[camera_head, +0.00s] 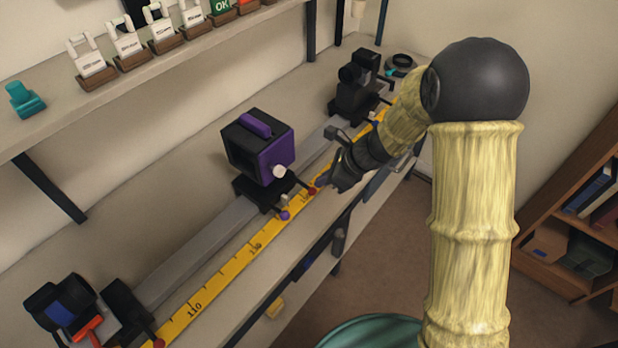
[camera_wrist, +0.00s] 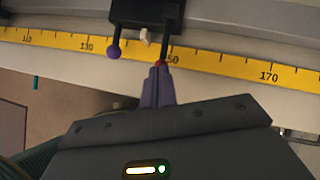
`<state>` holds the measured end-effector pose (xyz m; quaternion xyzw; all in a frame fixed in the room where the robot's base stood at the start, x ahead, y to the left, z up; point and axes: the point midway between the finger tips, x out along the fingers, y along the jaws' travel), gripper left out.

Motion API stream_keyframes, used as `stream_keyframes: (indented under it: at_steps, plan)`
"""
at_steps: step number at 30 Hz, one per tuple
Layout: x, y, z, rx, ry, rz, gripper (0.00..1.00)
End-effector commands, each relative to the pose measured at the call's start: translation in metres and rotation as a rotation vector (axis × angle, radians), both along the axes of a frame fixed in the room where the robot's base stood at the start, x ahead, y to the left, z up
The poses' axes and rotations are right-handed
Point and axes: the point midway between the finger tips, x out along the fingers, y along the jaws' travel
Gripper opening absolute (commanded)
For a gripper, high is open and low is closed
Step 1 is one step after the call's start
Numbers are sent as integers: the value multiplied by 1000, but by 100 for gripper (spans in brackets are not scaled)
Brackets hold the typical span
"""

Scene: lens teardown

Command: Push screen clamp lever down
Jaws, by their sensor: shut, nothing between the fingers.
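The screen unit (camera_head: 260,148), a black and purple box, stands upright on a dark carriage on the rail. Two thin dark levers stick out from the carriage's front. One ends in a red knob (camera_head: 312,190), the other in a purple knob (camera_head: 285,215). My gripper (camera_head: 326,183) is shut and empty, with its tips at the red knob. In the wrist view, the fingertips (camera_wrist: 158,72) overlap the lower part of the red knob (camera_wrist: 160,64); I cannot tell whether they touch. The purple knob (camera_wrist: 113,52) is clear to their left.
A yellow ruler (camera_head: 250,250) runs along the bench front beside the grey rail (camera_head: 190,250). Another black carriage unit (camera_head: 358,90) stands farther back on the rail, and one (camera_head: 125,305) stands nearer. A shelf with several padlocks (camera_head: 125,40) hangs on the wall.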

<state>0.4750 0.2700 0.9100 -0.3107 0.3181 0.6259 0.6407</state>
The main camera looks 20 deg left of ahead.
Motion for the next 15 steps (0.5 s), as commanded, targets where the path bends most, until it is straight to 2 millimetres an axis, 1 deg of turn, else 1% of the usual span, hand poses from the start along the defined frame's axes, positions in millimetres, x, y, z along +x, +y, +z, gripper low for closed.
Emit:
stream_keyframes:
  at_steps: [1, 3, 11, 15]
  plan:
    - [1, -8, 4, 0, 0, -5, 0]
    - [0, -12, 5, 0, 0, -3, 0]
    - [0, -13, 4, 0, 0, -2, 0]
    - [1, -16, 9, 0, -1, -2, 0]
